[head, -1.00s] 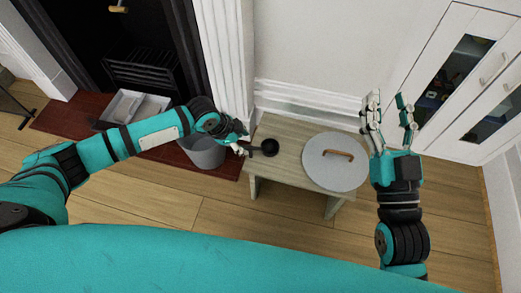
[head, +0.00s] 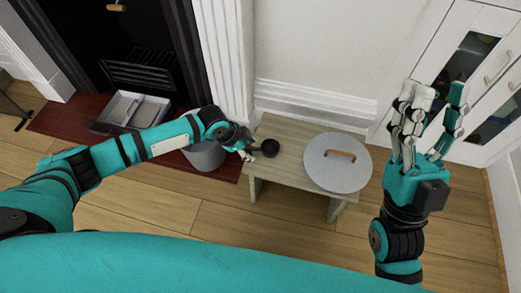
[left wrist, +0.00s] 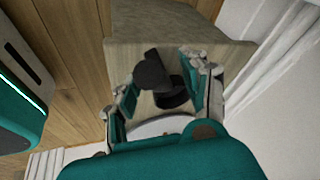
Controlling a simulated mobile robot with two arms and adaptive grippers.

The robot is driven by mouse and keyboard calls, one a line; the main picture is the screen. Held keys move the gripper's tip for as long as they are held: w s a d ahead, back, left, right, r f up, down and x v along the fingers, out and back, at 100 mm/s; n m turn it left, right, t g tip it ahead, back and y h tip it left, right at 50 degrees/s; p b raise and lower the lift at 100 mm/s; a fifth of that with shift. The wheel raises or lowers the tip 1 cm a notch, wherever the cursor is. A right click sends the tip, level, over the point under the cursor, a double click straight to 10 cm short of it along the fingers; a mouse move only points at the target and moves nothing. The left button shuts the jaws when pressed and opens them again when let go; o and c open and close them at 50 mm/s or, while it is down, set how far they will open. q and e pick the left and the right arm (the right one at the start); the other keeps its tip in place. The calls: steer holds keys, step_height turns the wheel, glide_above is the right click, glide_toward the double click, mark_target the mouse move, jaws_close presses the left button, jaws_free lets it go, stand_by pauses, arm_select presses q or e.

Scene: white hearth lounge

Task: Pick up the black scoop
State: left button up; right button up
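The black scoop (head: 270,148) lies on the left part of a low wooden bench (head: 292,134), near its left end. My left gripper (head: 249,148) is beside it on its left in the head view. In the left wrist view, the scoop (left wrist: 172,92) sits between the left gripper's spread fingers (left wrist: 158,92), with a gap visible on the right side. I cannot tell whether a finger touches it. My right gripper (head: 432,110) is raised right of the bench, fingers apart and empty.
A round grey lid (head: 322,170) with a wooden handle lies on the bench's right part. A grey bucket (head: 205,156) stands on the red hearth below my left forearm. A grey tray (head: 112,120) is farther left. A white cabinet (head: 440,50) stands at right.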

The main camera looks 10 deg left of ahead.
arm_select(q)
jaws_close()
steer(key=shift+r, duration=0.15)
